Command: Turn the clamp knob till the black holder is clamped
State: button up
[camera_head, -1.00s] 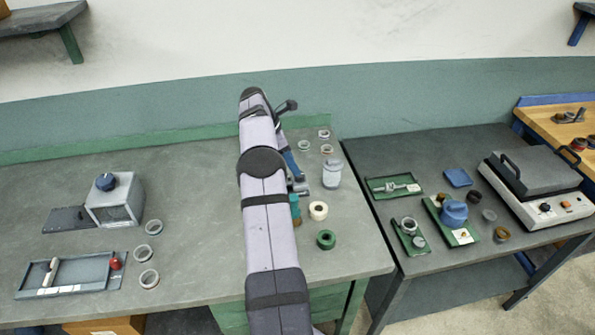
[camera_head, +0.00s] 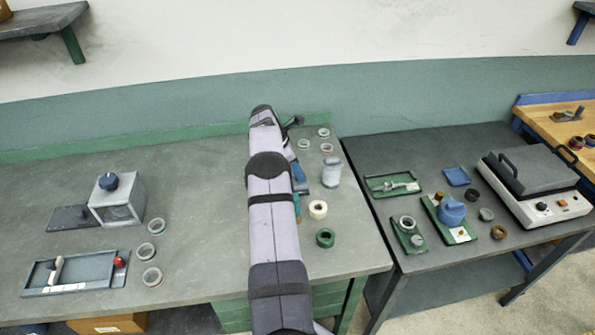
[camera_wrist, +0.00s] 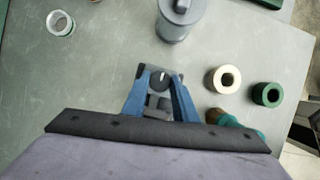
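In the wrist view a round dark knob (camera_wrist: 160,78) with a white mark sits on a small grey-and-black fixture. I take it as the clamp knob. My gripper (camera_wrist: 160,74) has blue fingers, one on each side of the knob. They look apart, with small gaps to the knob; contact cannot be made out. A dark block (camera_wrist: 158,103) shows between the fingers, closer to the palm; I cannot tell whether it is the black holder or how it is seated. In the head view my arm hides the fixture and most of the gripper.
A grey lidded canister (camera_wrist: 180,18) stands just beyond the fixture. A white ring (camera_head: 317,209) and a green ring (camera_head: 325,238) lie to the right. A teal-and-brown piece (camera_wrist: 235,122) is close to my gripper. A grey box with a blue knob (camera_head: 118,202) stands far left.

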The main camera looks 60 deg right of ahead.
jog(key=shift+w+d+m, duration=0.1)
jog(key=shift+d+m, duration=0.05)
jog(key=shift+m, duration=0.25)
jog(key=shift+r+m+b, duration=0.1)
jog(key=shift+m+b, duration=0.2)
jog(key=shift+m, duration=0.1)
jog(key=o, duration=1.1)
jog(key=shift+v, duration=0.85)
jog(key=shift+p+v, duration=1.5)
jog(key=shift+v, duration=1.35)
